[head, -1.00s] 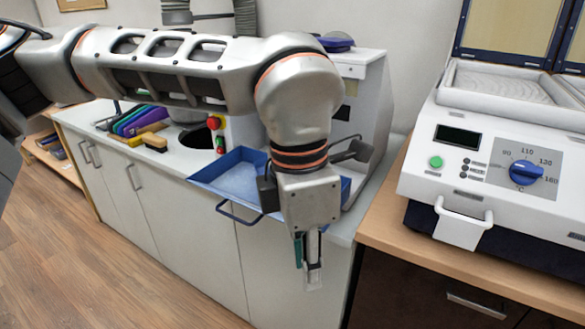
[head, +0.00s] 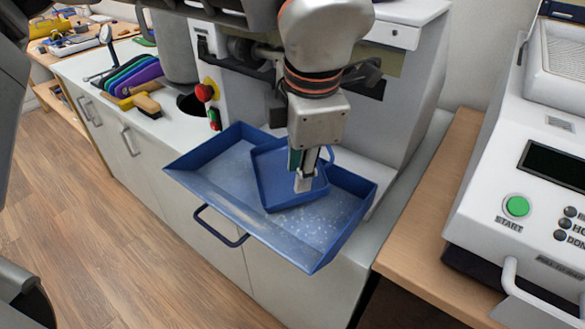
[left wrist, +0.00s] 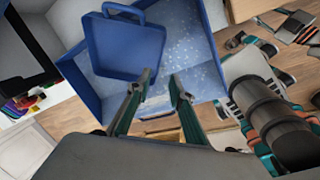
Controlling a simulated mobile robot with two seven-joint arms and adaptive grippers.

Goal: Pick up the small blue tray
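The small blue tray (head: 272,182) with a loop handle lies tilted inside a larger blue tray (head: 222,172). In the left wrist view the small tray (left wrist: 125,48) shows at the upper left, with its handle at its top edge. My left gripper (head: 303,186) points down in front of the small tray in the head view and covers part of it. In the left wrist view its two fingers (left wrist: 162,78) are apart with nothing between them, near the small tray's lower right corner. Contact cannot be told.
The large tray juts from a white machine (head: 415,60) and has a front handle (head: 221,228). A red button (head: 204,92) sits left of it. Colored tools (head: 130,75) and a brush (head: 146,104) lie on the white counter. A press with a green button (head: 516,206) stands at right.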

